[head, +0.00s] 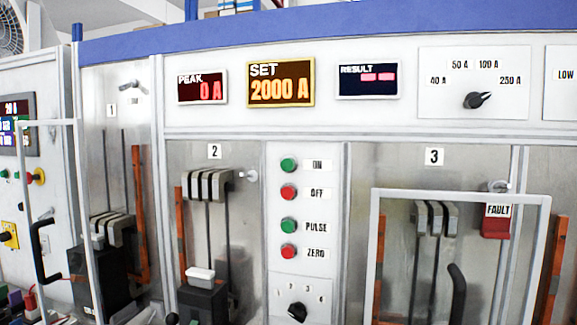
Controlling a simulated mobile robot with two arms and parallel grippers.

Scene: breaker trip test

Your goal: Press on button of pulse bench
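The pulse bench (280,47) fills most of the head view, with a white front and a blue top edge. Its green ON button (289,165) is the top one in a column on the middle panel. Below it are the red OFF button (289,193), the green PULSE button (289,227) and the red ZERO button (289,252). The displays are lit: PEAK (202,88) reads 0 A, SET (280,83) reads 2000 A, and RESULT (368,81) shows dashes. Neither of my grippers is in view, and nothing covers the buttons.
A rotary selector (297,311) sits below the buttons. A range knob (477,100) is at upper right. Framed clear doors stand at bay 3 (375,255) and at the left bay, with black handles. A red FAULT tag (497,222) hangs in bay 3. Bay 2 has no door across it.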

